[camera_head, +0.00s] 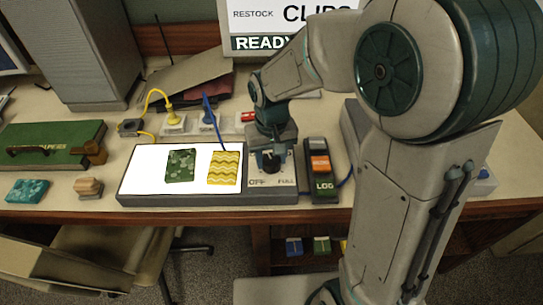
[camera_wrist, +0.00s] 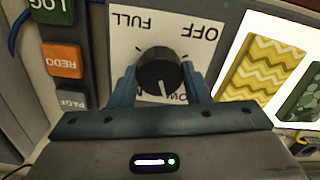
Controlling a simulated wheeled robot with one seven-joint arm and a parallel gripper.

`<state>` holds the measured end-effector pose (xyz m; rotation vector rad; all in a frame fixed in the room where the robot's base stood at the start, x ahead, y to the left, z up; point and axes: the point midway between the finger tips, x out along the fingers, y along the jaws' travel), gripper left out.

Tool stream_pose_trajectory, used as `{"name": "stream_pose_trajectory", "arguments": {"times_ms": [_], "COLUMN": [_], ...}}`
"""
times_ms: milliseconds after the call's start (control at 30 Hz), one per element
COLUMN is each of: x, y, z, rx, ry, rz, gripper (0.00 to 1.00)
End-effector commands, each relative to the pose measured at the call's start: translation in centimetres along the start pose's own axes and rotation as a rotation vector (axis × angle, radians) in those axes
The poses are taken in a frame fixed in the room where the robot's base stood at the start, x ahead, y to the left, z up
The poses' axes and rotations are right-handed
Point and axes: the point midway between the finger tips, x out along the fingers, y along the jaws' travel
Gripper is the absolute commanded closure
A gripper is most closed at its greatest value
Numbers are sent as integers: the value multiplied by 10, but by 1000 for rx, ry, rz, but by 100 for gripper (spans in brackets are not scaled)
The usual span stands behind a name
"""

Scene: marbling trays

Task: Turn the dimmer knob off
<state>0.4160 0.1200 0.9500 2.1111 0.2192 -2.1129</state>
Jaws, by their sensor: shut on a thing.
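The dimmer knob (camera_wrist: 160,72) is round and black, on a white label plate (camera_wrist: 200,20) marked OFF and FULL. In the wrist view my gripper (camera_wrist: 160,82) has one blue finger on each side of the knob and is shut on it. The knob's white pointer line faces the gripper side, away from the OFF and FULL words. In the head view my gripper (camera_head: 270,158) comes down onto the knob at the right end of the light box (camera_head: 140,190). The light panel (camera_head: 203,160) glows bright white.
A green patterned piece (camera_head: 181,166) and a yellow wavy one (camera_head: 224,168) lie on the lit panel. A button box (camera_head: 320,170) marked LOG stands close right of the knob. Plugs with yellow (camera_head: 174,120) and blue cords stand behind. A green board (camera_head: 50,144) lies at left.

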Motion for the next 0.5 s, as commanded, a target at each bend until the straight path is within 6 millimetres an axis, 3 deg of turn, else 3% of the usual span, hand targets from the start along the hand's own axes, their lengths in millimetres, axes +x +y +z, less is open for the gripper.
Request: {"name": "stream_pose_trajectory", "arguments": {"times_ms": [500], "x": [-2], "y": [0], "z": [-2], "rx": [-490], "ry": [6], "rz": [0], "gripper": [80]}}
